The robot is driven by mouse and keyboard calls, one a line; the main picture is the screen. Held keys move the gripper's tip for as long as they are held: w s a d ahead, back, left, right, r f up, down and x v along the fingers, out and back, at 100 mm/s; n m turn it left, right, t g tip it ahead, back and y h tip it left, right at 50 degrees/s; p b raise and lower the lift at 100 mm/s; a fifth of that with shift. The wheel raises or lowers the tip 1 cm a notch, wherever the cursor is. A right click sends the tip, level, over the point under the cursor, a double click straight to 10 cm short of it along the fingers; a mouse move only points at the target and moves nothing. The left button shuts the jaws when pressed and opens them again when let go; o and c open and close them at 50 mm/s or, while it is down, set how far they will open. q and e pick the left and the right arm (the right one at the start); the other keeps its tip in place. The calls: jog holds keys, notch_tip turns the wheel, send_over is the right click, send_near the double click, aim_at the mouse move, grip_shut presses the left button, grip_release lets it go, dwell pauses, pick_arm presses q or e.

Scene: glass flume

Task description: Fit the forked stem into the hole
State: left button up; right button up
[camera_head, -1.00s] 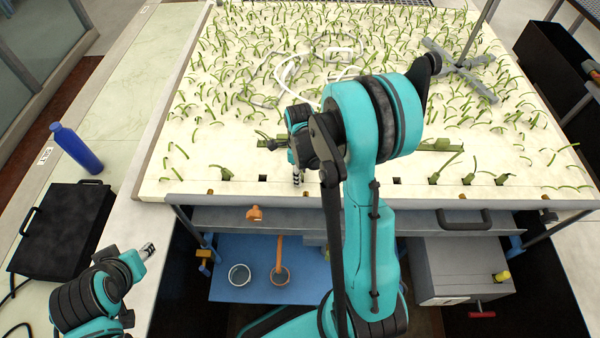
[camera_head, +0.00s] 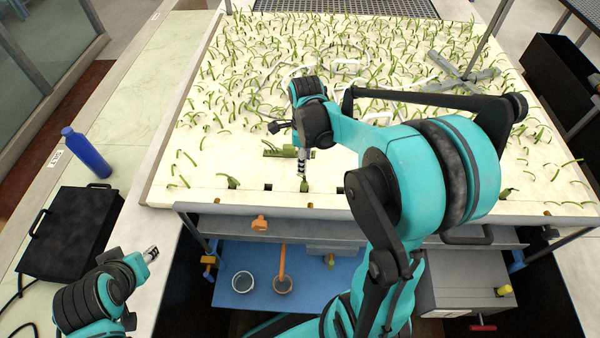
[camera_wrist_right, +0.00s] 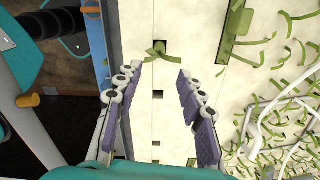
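My right gripper (camera_head: 303,183) is over the front row of the white board (camera_head: 215,195). In the right wrist view the gripper (camera_wrist_right: 160,105) is open, with nothing held between its fingers. A square hole (camera_wrist_right: 158,94) lies between and below the fingers. A green stem with splayed leaves (camera_wrist_right: 160,54) stands in the row beyond the fingertips; in the head view this stem (camera_head: 230,182) is left of the gripper. A green piece lies in a slot (camera_wrist_right: 236,28) farther in. Which stem is the forked one I cannot tell. My left gripper (camera_head: 150,254) is at lower left, small.
Many green sprouts and pale loops (camera_head: 290,75) cover the board behind. A grey cross-shaped stand (camera_head: 465,75) is at the back right. A blue bottle (camera_head: 86,152) and black case (camera_head: 70,230) stand left. Cups (camera_head: 243,282) sit on a blue shelf below.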

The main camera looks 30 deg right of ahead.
jog(key=s+a+r+n+t, duration=0.3)
jog(key=s+a+n, duration=0.2)
jog(key=n, duration=0.8)
jog(key=s+a+r+n+t, duration=0.4)
jog(key=s+a+n, duration=0.1)
jog(key=n, duration=0.8)
jog(key=shift+s+a, duration=0.2)
jog(key=shift+s, duration=0.2)
jog(key=shift+r, duration=0.1)
jog(key=shift+s, duration=0.1)
